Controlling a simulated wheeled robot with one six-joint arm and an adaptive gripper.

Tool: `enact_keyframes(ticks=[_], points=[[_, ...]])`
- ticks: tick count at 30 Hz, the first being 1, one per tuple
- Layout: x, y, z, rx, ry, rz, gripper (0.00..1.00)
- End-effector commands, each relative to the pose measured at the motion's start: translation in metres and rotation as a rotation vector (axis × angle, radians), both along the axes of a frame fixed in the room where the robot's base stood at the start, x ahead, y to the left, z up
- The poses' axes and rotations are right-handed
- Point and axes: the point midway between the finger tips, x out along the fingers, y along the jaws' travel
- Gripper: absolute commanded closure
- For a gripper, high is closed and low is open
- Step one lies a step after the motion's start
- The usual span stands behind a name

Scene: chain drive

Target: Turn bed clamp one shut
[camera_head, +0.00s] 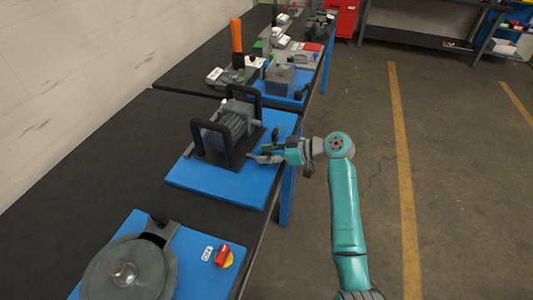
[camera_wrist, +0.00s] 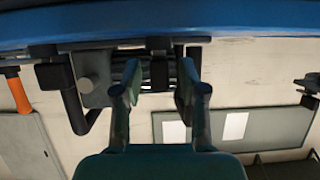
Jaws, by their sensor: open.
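The grey ribbed machine (camera_head: 232,122) sits between two black frame handles on a blue base plate (camera_head: 222,182). My gripper (camera_head: 266,146) is at its right side, just above the plate, with its fingers pointing at the machine. In the wrist view, which looks upside down, my gripper (camera_wrist: 159,82) is open with its fingers apart. A small dark upright part (camera_wrist: 159,66), possibly bed clamp one, shows between the fingers. I cannot tell whether the fingers touch it or which way the clamp is turned. The grey machine body with a round knob (camera_wrist: 86,86) is left of the fingers.
A round grey device (camera_head: 130,270) with a red and yellow switch (camera_head: 223,257) stands nearer on the bench. An orange-handled tool (camera_head: 237,37) and more machines stand farther along. The floor (camera_head: 370,180) right of the bench is clear.

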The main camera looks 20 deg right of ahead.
Motion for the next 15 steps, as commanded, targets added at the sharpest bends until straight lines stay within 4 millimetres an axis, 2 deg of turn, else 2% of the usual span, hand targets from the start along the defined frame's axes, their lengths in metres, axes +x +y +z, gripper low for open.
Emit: enact_keyframes(ticks=[5, 15], points=[[-0.004, -0.007, 0.004, 0.0, -0.001, -0.002, 0.58], [-0.037, -0.055, 0.027, -0.001, -0.002, -0.003, 0.58]])
